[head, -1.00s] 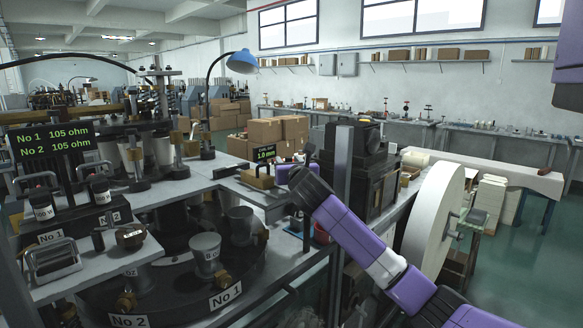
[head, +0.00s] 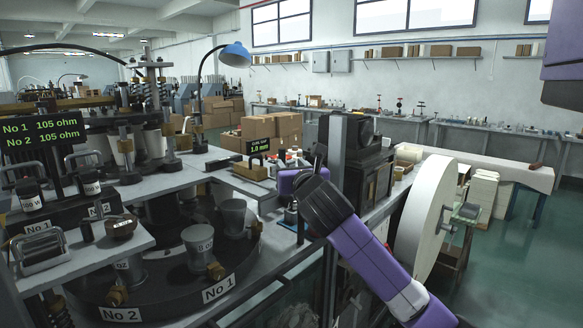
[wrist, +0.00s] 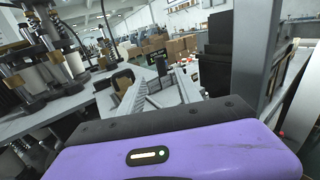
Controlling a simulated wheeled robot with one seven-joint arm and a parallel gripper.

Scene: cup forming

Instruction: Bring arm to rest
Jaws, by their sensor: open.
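My purple and black arm (head: 377,262) reaches up from the lower right in the head view. Its purple wrist body (head: 290,181) is beside the right end of the grey worktop, in front of the dark machine. The wrist body fills the bottom of the wrist view, with a small lit bar on it. Beyond it my gripper (wrist: 163,92) points at the worktop. It is open, and I see nothing held in it. In the head view the wrist mostly hides the fingers.
A brass-coloured block with a handle (head: 256,170) sits on the worktop. Cups (head: 234,217) stand on the round turntable at left. A large white roll (head: 425,220) is at right. Green floor is open beyond.

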